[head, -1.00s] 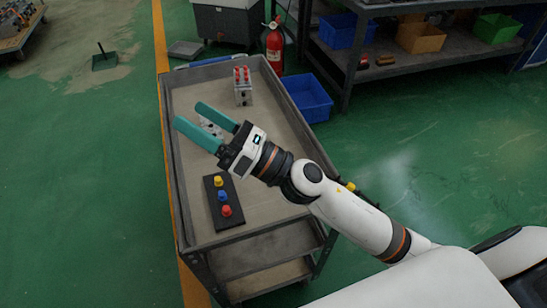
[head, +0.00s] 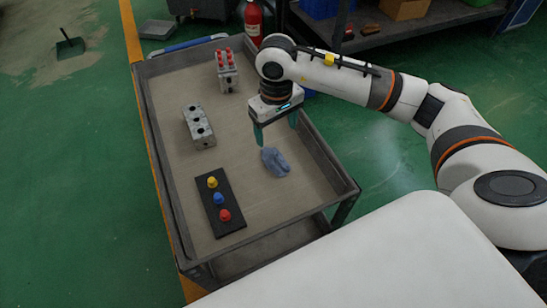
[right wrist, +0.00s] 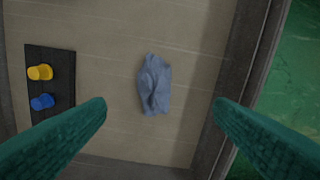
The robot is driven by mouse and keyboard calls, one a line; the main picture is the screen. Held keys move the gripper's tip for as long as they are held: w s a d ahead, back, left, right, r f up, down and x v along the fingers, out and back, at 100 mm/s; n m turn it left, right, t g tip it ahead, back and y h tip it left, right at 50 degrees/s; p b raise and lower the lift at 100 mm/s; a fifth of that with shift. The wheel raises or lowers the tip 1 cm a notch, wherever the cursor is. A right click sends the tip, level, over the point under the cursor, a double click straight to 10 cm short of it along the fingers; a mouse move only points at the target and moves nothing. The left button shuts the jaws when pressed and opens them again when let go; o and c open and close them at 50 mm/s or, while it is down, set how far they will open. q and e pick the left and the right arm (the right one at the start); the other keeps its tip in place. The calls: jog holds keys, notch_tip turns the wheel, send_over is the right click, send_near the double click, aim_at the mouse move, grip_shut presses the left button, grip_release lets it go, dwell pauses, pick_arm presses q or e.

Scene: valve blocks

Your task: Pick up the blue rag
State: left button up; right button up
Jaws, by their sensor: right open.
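The blue rag (head: 275,162) lies crumpled on the cart's top tray, right of the black board. It also shows in the right wrist view (right wrist: 154,84), between and beyond the two fingertips. My right gripper (head: 275,138) points down over the tray, just behind and above the rag. Its green fingers are open and empty, one on either side of the rag in the right wrist view (right wrist: 160,105). Nothing hides the rag there. My left gripper is not in view.
The cart (head: 165,185) has a raised rim. A black board (head: 220,203) carries yellow, blue and red knobs. A grey valve block (head: 199,127) and a block with red caps (head: 227,70) stand farther left and back. A red fire extinguisher (head: 253,20) stands behind the cart.

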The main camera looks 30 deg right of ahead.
aim_at(275, 154)
notch_tip(275, 154, down, 4)
jog(key=shift+a+f+b, duration=0.1)
jog(key=shift+f+b, duration=0.1)
jog(key=shift+b, duration=0.4)
jog(key=f, duration=0.1)
jog(key=f+b, duration=0.1)
jog(key=f, duration=0.2)
jog(key=shift+s+a+f, duration=0.35)
jog(key=shift+s, duration=0.05)
jog(key=shift+f, duration=0.35)
jog(key=shift+w, duration=0.1)
jog(key=c, duration=1.1)
